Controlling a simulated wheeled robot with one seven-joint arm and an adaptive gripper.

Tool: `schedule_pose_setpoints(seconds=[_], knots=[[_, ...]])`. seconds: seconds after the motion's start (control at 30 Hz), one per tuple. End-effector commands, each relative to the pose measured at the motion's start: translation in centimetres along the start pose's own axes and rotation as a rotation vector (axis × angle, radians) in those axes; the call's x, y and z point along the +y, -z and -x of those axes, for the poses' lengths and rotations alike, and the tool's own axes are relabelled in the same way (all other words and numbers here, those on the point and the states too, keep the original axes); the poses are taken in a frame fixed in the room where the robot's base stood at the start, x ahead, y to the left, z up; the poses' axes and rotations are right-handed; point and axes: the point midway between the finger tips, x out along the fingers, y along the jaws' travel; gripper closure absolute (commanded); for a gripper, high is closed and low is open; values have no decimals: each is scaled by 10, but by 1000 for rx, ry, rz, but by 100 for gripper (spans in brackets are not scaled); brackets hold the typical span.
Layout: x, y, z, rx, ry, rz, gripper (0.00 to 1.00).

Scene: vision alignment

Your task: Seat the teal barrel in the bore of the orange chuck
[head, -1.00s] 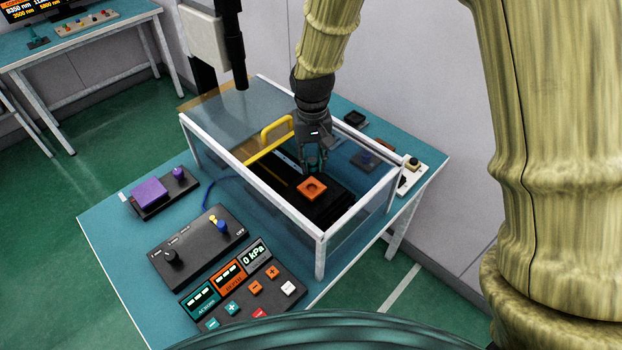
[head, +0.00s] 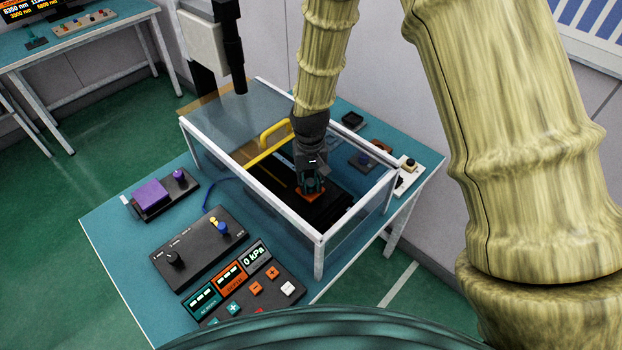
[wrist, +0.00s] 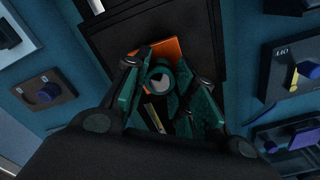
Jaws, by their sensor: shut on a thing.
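The orange chuck (head: 301,197) sits on a black stage inside the clear-walled enclosure. In the wrist view the chuck (wrist: 158,50) shows behind the fingers, and its bore is hidden. My gripper (head: 312,187) is over the chuck in the head view, covering much of it. In the wrist view my gripper (wrist: 160,85) has its teal fingers shut around the round teal barrel (wrist: 160,80), seen end-on with a pale grey top. The barrel lies in front of the chuck's lower part. I cannot tell whether its lower end is in the bore or just above it.
A white-framed enclosure (head: 280,205) with a yellow handle (head: 274,132) surrounds the stage closely. A control panel (head: 248,290), a knob box (head: 198,247) and a purple block (head: 151,194) stand outside it on the teal table. A dark column hangs at the back left.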

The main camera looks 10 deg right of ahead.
Motion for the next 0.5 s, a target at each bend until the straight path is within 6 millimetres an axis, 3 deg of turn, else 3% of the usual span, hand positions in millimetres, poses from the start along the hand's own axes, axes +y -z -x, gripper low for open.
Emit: schedule_pose_setpoints(seconds=[0.3,0.33,0.43,0.5], knots=[[0,0,-3,0,0,0,96],[0,0,-3,0,0,0,72],[0,0,-2,0,0,0,54],[0,0,-2,0,0,0,53]])
